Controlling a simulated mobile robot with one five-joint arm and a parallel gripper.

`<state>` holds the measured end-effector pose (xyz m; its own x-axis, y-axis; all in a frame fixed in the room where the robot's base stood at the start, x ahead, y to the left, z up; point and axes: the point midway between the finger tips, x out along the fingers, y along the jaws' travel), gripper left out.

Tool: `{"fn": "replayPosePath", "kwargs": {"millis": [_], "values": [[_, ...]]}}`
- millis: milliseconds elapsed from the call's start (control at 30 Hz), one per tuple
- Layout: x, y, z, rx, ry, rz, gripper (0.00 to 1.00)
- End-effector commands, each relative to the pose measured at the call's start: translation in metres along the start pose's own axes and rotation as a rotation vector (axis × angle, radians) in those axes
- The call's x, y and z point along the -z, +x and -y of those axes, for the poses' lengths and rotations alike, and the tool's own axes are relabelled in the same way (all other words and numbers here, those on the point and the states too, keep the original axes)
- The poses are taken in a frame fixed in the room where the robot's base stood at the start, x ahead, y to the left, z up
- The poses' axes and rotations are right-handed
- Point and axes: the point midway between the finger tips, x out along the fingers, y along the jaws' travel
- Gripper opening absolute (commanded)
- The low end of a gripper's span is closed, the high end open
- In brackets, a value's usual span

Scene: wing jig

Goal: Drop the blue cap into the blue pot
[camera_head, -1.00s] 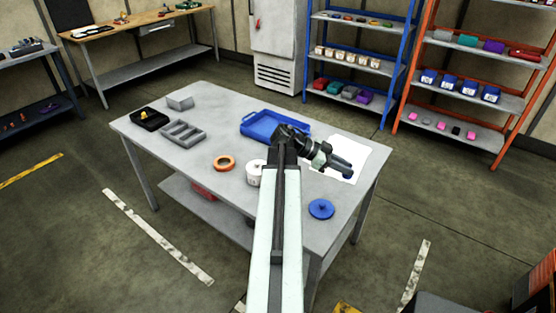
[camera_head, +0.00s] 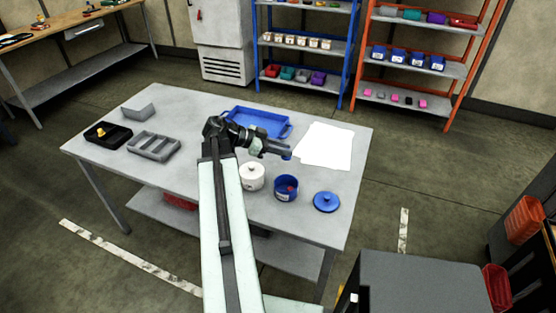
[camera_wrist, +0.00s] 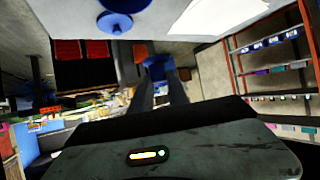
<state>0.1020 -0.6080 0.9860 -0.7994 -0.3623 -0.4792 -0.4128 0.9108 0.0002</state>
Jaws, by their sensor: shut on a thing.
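My gripper (camera_head: 286,153) is shut on the blue cap (camera_wrist: 157,67), which shows between the fingertips in the wrist view. In the head view my gripper is above the table, beyond the blue pot (camera_head: 286,194) and near the white sheet's left edge. The blue pot stands upright and open on the table, with a small red thing inside and a pale label on its front. A round blue lid with a knob (camera_head: 326,202) lies on the table to the pot's right; it also shows in the wrist view (camera_wrist: 115,24).
A white lidded pot (camera_head: 251,178) stands just left of the blue pot. A blue tray (camera_head: 283,133), white sheet (camera_head: 325,147), grey divided tray (camera_head: 153,146), black tray (camera_head: 108,136) and grey box (camera_head: 138,111) are on the table (camera_head: 200,170). Shelves stand behind.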

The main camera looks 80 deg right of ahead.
Motion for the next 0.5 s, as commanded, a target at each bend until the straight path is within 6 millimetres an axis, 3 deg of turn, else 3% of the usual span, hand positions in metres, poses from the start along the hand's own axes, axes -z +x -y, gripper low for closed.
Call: {"fn": "replayPosePath", "kwargs": {"millis": [167,400,500], "values": [[0.002,0.008,-0.003,-0.012,0.006,0.000,0.00],[-0.041,0.034,-0.007,-0.020,0.011,0.000,0.00],[-0.043,0.035,-0.007,-0.022,0.012,0.000,0.00]]}}
